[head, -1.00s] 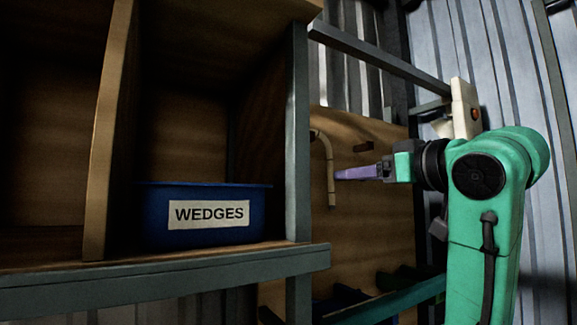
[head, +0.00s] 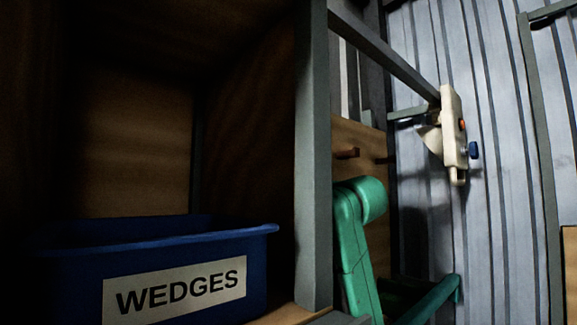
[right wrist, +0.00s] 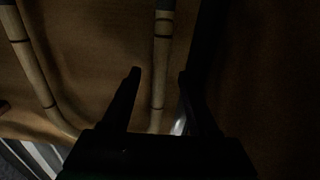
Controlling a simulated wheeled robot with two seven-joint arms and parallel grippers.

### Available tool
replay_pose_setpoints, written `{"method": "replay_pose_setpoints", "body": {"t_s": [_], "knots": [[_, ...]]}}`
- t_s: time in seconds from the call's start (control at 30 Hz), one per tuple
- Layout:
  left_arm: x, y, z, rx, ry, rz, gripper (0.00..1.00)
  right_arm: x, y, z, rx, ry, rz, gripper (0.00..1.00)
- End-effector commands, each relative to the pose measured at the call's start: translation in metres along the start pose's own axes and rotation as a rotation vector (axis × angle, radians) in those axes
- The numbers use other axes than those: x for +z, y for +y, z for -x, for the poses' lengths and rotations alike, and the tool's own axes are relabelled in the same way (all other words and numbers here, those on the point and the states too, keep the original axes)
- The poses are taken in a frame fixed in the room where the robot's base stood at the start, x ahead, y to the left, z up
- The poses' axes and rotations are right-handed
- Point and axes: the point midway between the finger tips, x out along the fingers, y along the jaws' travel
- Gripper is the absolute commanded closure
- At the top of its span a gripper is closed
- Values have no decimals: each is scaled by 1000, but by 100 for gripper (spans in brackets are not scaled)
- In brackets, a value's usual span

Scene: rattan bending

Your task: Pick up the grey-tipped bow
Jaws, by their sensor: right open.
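In the right wrist view, a pale cane with dark bands and a grey end (right wrist: 162,45) runs between the two fingers of my right gripper (right wrist: 159,74). The fingers are open, with gaps on both sides of the cane. A second banded length with a grey end (right wrist: 27,60) stands at the left and curves inward at its bottom. The gripper's body hides whether the two lengths join as one bow. In the head view, the shelf post hides the bow and my right gripper. My left gripper is not in view.
A blue WEDGES bin (head: 70,285) sits in a wooden shelf bay close in front. A grey post (head: 314,150) stands beside it. Behind are a wooden board with a peg (head: 347,153) and a cream wall box (head: 453,130) with coloured buttons.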

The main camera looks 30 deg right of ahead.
Motion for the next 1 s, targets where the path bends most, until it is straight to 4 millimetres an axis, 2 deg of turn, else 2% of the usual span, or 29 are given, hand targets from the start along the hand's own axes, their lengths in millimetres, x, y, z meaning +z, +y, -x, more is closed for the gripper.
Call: {"method": "replay_pose_setpoints", "body": {"t_s": [0.03, 0.17, 0.4, 0.43, 0.57, 0.6, 1.0], "knots": [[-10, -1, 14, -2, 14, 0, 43, -6, 0, -12, 0, -4, -1, 40], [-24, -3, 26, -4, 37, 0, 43, -5, 0, -34, 0, -3, 0, 40], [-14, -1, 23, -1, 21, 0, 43, 0, 0, -39, 1, 1, 1, 40], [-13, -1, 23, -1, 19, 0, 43, 0, 0, -39, 1, 1, 1, 48], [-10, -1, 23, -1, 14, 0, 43, 0, 0, -39, 1, 1, 1, 97], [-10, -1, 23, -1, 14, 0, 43, 0, 0, -39, 1, 1, 1, 100], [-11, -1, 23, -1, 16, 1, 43, -5, 0, -39, 2, 2, 1, 100]]}}
